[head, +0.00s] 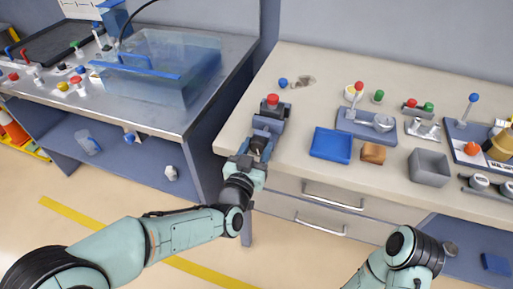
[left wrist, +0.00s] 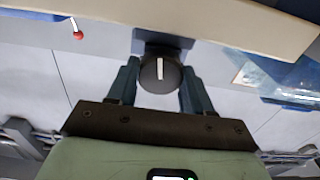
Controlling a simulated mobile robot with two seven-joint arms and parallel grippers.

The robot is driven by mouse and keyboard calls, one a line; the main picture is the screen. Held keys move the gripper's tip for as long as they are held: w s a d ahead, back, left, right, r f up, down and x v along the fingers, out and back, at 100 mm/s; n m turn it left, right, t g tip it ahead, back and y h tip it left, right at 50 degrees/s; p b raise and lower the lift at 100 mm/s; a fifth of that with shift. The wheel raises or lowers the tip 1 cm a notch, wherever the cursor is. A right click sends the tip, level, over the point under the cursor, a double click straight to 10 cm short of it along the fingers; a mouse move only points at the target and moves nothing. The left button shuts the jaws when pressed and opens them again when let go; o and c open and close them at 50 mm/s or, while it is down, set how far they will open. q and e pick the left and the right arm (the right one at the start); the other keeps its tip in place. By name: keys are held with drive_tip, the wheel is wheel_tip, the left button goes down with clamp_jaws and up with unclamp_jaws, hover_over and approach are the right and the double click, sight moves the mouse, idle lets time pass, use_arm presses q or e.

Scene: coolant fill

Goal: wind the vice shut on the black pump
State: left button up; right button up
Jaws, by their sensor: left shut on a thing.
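The blue-grey vice (head: 268,124) sits at the front left corner of the right-hand bench. A red cap (head: 272,99) stands up from it. A dark shape shows around the jaws, but it is too small to tell whether it is the black pump or whether the jaws touch it. My left gripper (head: 257,151) is at the front of the vice, at the bench edge. In the left wrist view its two fingers sit on either side of a round dark knob (left wrist: 160,76) with a white stripe pointing upright, and are shut on it. My right gripper is out of view.
To the right on the bench are a blue tray (head: 331,145), a brown block (head: 373,153), a grey bin (head: 430,167) and a blue fixture (head: 366,124). Drawers are below. A clear tank (head: 170,75) stands on the left bench, beyond a gap.

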use_arm(q)
drive_tip(key=o, duration=1)
drive_tip(key=shift+o, duration=0.2)
drive_tip(key=v, duration=1.3)
drive_tip(key=shift+s, duration=0.2)
